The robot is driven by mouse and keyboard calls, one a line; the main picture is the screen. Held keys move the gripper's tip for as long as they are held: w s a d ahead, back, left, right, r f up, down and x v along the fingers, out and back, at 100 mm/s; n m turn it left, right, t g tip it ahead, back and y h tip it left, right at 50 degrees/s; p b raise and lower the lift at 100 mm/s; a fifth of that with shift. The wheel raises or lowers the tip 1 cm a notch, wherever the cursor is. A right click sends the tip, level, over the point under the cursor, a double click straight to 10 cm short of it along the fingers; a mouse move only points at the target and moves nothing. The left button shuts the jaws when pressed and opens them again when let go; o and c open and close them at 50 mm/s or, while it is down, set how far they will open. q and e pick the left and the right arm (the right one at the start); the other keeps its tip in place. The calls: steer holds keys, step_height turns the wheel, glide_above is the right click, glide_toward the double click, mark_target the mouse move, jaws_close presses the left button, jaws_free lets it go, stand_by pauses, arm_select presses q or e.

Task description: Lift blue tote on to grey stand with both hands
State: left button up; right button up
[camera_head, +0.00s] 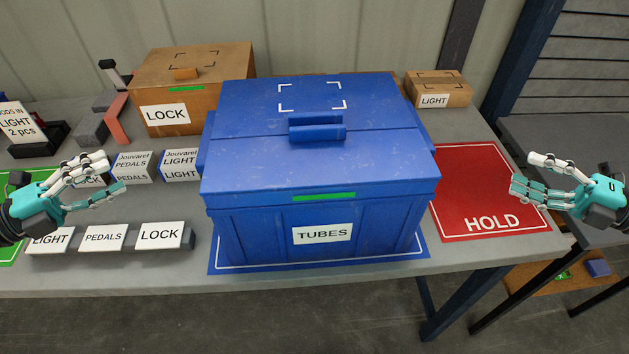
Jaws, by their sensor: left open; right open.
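A large blue tote (270,225) with a closed lid and a "TUBES" label stands upright on a blue mat (225,267) at the middle of the grey table. My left gripper (117,175) is open and empty, left of the tote and apart from it, over the small labelled boxes. My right gripper (522,174) is open and empty, right of the tote and apart from it, above the edge of the red mat. A grey surface (560,135), perhaps the grey stand, shows at the right behind my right gripper.
A cardboard "LOCK" box (185,85) and a smaller "LIGHT" box (438,90) stand behind the tote. Small labelled blocks (103,237) lie at the left. The red "HOLD" mat (470,185) is clear. A dark blue post (528,55) rises at the right.

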mark_target(204, 130)
arm_select(q)
steer(key=x, duration=1.7)
steer(key=shift+w, duration=0.4)
arm_select(e)
steer(key=x, duration=1.7)
steer(key=shift+w+a, duration=0.15)
steer(key=shift+w, duration=0.1)
arm_select(q)
steer(key=shift+d, duration=0.1)
steer(key=shift+c, duration=0.4)
arm_select(e)
steer(key=shift+f, duration=0.1)
steer(key=shift+c, duration=0.4)
arm_select(q)
jaws_close()
arm_select(e)
jaws_close()
arm_select(q)
steer(key=shift+r, duration=0.3)
arm_select(e)
steer(key=shift+r, duration=0.3)
arm_select(q)
steer(key=shift+w+r, duration=0.1)
steer(key=shift+w, duration=0.05)
arm_select(e)
steer(key=shift+w+r, duration=0.1)
steer(key=shift+w, duration=0.1)
